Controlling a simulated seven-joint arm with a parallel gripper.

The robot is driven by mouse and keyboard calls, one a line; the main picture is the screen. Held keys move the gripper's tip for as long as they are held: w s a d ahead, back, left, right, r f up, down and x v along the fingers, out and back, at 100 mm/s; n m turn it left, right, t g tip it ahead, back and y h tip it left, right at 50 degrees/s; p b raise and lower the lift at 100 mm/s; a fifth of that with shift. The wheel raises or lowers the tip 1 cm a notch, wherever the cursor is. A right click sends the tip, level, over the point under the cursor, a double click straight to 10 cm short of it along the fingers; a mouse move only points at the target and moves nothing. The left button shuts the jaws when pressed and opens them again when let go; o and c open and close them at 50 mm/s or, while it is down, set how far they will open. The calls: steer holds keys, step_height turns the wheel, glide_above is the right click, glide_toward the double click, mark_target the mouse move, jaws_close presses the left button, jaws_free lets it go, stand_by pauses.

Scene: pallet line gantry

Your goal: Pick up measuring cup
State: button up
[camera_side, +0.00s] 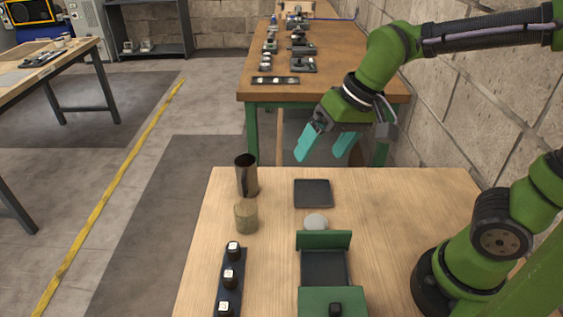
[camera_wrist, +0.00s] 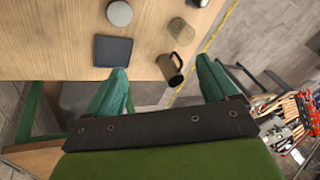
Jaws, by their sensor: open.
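The measuring cup (camera_side: 246,176) is a dark metal cup with a handle, upright near the far left corner of the wooden table. In the wrist view it (camera_wrist: 169,68) lies ahead of the gap between the fingers, with its handle toward the right finger. My gripper (camera_side: 325,153) has two teal fingers, open and empty. It hangs above the table's far edge, to the right of the cup and clear of it. The wrist view also shows my gripper (camera_wrist: 165,88) with its fingers wide apart.
A tan jar (camera_side: 246,218) stands just in front of the cup. A dark square plate (camera_side: 313,193), a pale round disc (camera_side: 316,222) and a green fixture (camera_side: 325,270) are to the right. A dark strip with several knobs (camera_side: 229,280) lies front left. A stone wall (camera_side: 480,110) borders the right.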

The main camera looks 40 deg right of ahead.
mark_target(247, 217)
steer(key=w+a+f+m+g+h, duration=0.1)
steer(key=w+a+f+m+g, duration=0.15)
steer(key=w+a, duration=0.3)
steer(key=w+a+f+m+g+h, duration=0.1)
steer(key=w+a+f+m+h, duration=0.2)
steer(key=w, duration=0.4)
steer(key=shift+m+y, duration=0.25)
steer(key=shift+y, duration=0.45)
steer(key=f, duration=1)
steer(key=a+f, duration=0.1)
steer(key=f, duration=0.5)
steer(key=shift+w, duration=0.15)
steer(key=shift+c, duration=0.2)
steer(key=c, duration=1.1)
